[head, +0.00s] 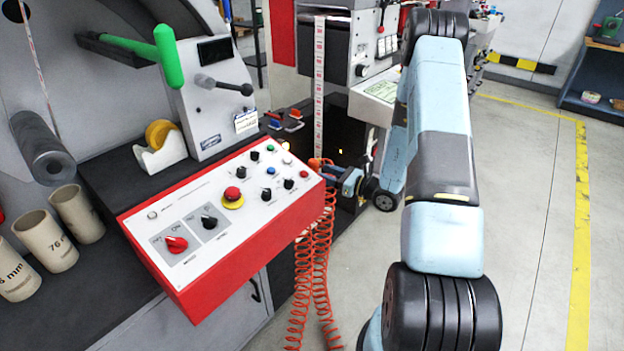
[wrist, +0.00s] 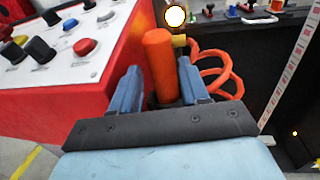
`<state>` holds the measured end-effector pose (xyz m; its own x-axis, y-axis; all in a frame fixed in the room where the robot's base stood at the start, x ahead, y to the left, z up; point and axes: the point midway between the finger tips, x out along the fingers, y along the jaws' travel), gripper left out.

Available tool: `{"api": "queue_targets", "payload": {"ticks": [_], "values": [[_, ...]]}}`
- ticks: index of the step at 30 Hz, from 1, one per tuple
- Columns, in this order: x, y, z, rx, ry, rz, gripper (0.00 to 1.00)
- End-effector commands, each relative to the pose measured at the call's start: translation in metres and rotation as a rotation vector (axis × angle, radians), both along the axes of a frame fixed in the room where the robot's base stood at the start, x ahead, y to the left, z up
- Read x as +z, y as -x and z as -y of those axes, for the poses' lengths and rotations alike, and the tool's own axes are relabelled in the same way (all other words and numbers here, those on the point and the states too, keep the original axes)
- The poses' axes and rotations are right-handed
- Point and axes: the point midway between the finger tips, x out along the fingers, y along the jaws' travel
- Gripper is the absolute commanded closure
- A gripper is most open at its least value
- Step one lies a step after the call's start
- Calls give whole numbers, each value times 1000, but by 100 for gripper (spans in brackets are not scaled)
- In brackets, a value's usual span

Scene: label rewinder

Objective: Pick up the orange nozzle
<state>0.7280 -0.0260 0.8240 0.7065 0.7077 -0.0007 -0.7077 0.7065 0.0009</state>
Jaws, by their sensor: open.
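The orange nozzle (wrist: 160,66) stands between the two blue fingers of my gripper (wrist: 158,72) in the wrist view. My gripper is open, with one finger on each side of it. A small gap shows on the left; I cannot tell whether the right finger touches it. The nozzle's lower end is hidden by the gripper body. In the head view, the orange nozzle (head: 315,162) is a small patch at the right end of the red control box, by my gripper (head: 330,170), mostly hidden there.
The red control box (head: 240,255) with knobs and a red button stands close left of my gripper. Coiled orange hose (head: 318,270) hangs below its right end. A dark machine with a label strip (head: 319,60) stands behind. Open floor lies to the right.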

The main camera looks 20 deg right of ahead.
Motion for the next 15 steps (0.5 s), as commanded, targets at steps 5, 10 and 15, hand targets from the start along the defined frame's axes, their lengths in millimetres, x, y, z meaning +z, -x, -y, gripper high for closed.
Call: {"api": "queue_targets", "payload": {"ticks": [5,10,15], "values": [[-1,-18,-18,2,1,1,55],[-1,-22,-21,0,0,1,55],[-1,-22,-21,0,0,0,60]]}}
